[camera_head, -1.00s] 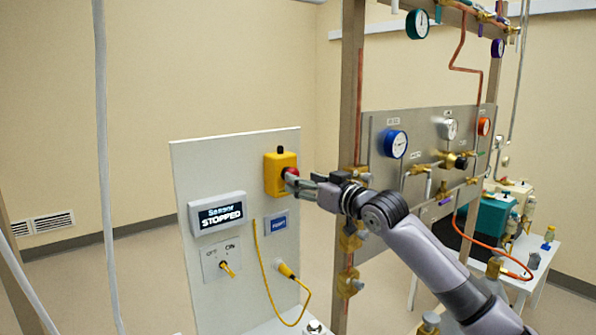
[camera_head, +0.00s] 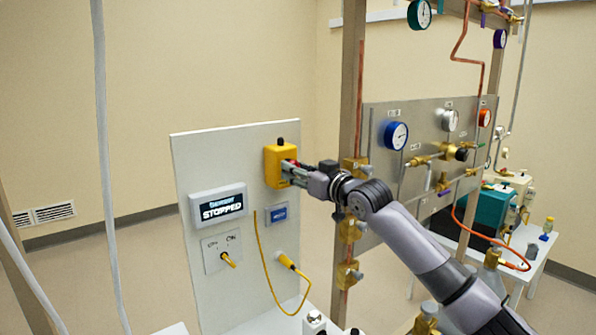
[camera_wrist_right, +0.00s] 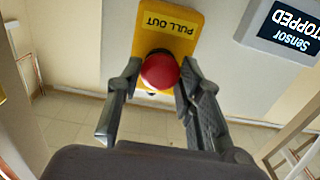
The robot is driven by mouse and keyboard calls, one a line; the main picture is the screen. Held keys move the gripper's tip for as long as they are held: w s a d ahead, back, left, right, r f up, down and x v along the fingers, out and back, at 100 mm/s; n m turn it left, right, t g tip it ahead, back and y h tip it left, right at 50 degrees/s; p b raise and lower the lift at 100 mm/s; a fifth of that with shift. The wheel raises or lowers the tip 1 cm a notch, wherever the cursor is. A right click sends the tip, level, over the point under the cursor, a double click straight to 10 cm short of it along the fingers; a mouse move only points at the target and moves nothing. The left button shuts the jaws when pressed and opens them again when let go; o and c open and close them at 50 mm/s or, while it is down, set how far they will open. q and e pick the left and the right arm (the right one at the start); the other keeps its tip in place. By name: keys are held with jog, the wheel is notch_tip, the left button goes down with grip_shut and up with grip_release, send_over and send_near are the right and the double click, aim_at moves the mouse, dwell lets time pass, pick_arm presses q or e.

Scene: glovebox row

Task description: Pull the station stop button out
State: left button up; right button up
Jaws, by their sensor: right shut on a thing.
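The station stop button is a red mushroom head (camera_wrist_right: 160,70) on a yellow box (camera_head: 276,168) fixed to the upright white panel (camera_head: 232,160). In the right wrist view the box (camera_wrist_right: 170,28) carries a "PULL OUT" label, seen upside down. My right gripper (camera_head: 289,170) is at the box, its fingers shut on the red button from both sides and hiding most of it in the head view. In the right wrist view the fingers (camera_wrist_right: 157,85) flank the red head. A display (camera_head: 218,204) on the panel reads "STOPPED". My left gripper is not in view.
Below the box are a small blue label (camera_head: 279,213), a yellow cable (camera_head: 268,275) and an OFF/ON switch (camera_head: 228,258).

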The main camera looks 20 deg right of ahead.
grip_shut()
dwell(0.3)
jog(key=shift+p+v, duration=0.35)
jog(key=shift+v, duration=0.4)
jog(key=shift+o, duration=0.9)
grip_release()
jog(key=shift+f, duration=0.2)
jog(key=o, duration=0.4)
jog(key=shift+s+r, duration=0.2)
jog(key=shift+s, duration=0.05)
jog(key=shift+o, duration=0.4)
jog(key=shift+w, duration=0.1)
